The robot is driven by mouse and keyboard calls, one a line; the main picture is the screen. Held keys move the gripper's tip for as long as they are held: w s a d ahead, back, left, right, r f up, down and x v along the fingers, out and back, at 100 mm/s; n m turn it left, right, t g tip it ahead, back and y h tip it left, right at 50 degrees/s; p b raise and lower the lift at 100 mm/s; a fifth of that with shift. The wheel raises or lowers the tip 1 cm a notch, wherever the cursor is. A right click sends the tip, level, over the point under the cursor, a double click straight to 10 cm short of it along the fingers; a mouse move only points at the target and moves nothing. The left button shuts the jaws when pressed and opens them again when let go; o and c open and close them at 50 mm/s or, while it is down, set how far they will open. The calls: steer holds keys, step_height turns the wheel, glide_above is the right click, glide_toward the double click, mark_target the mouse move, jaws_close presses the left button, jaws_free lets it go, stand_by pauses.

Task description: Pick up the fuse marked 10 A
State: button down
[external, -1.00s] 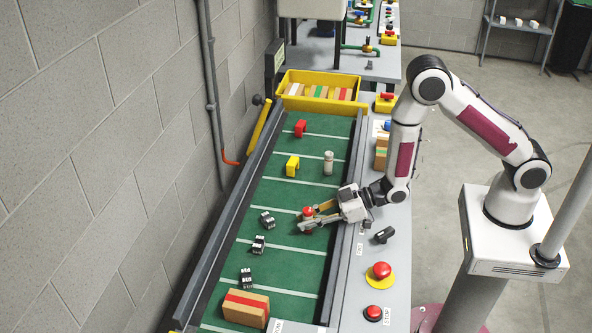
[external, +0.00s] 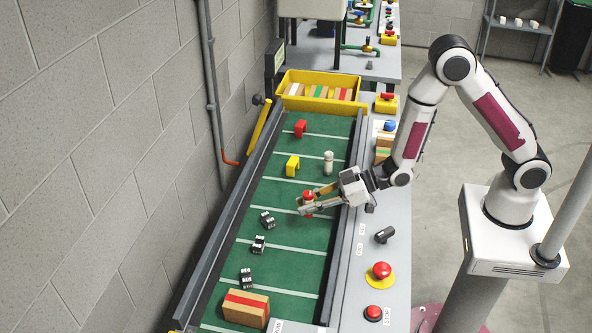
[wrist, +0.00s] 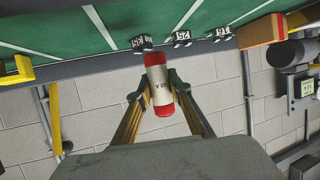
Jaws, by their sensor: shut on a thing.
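A fuse with red ends and a white body (wrist: 159,92) is held between the fingertips of my gripper (wrist: 157,84) in the wrist view. Its label is upside down and its number is hard to read. In the external view the fuse's red top (external: 308,195) shows between the fingers of my gripper (external: 309,203), above the green belt. A second fuse, pale with a grey top (external: 328,162), stands upright on the belt just beyond my gripper; its marking is not readable.
On the belt are a yellow part (external: 292,166), a red part (external: 300,128), several black-and-white blocks (external: 258,244) and a cardboard box (external: 245,308). A yellow bin (external: 293,103) closes the far end. Control buttons (external: 381,270) line the right ledge.

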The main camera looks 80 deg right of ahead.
mark_target(312, 192)
steer(key=shift+r, duration=1.85)
